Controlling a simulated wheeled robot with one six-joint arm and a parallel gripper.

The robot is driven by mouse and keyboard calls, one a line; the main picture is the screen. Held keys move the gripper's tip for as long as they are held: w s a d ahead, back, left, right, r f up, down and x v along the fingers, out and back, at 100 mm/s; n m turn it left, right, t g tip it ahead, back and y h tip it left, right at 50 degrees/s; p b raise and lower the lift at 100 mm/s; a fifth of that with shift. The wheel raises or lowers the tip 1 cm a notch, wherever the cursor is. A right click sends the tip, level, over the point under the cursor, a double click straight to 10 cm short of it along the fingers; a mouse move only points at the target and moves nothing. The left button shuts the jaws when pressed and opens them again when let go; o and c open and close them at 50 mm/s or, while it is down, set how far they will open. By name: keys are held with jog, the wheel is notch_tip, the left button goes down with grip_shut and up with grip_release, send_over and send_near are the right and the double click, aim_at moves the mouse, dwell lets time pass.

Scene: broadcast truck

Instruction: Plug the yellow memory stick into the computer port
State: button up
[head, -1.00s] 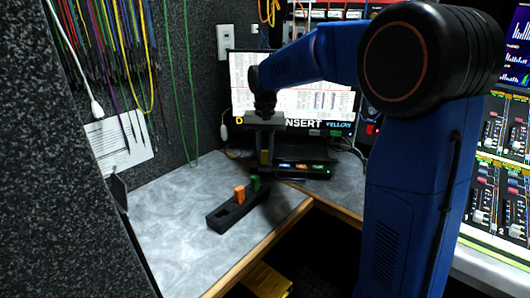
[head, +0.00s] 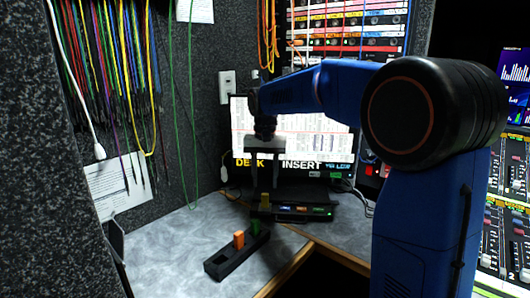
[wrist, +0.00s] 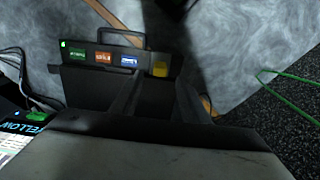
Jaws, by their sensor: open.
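The yellow memory stick (head: 265,201) stands upright at the left end of the dark computer unit (head: 302,217). In the wrist view the yellow stick (wrist: 160,69) is at the right end of the unit's row of coloured labels, past the blue one. It appears seated in a port there, but its lower end and the port mouth are hidden. My gripper (head: 264,184) is above the stick with its fingers apart and nothing held between them. In the wrist view my gripper's fingers (wrist: 155,100) reach toward the unit.
A black holder (head: 217,268) on the grey desk carries an orange stick (head: 239,240) and a green stick (head: 254,228). A monitor (head: 335,145) stands behind the unit. Cables hang on the left wall and lie right of the unit. The desk's front left is clear.

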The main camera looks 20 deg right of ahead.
aim_at(266, 195)
notch_tip(266, 195, up, 11)
jog(key=shift+f, duration=0.15)
dwell(0.4)
jog(key=s+d+f+n+t, duration=0.1)
jog(key=s+f, duration=0.5)
jog(key=s, duration=0.6)
jog(key=s+d+f+n+t, duration=0.2)
jog(key=s+f, duration=0.4)
jog(key=s, duration=0.6)
jog(key=s+d+f+n+t, duration=0.1)
jog(key=s+d+f, duration=0.3)
jog(key=s+f, duration=0.3)
jog(key=s, duration=0.5)
jog(key=shift+t, duration=0.4)
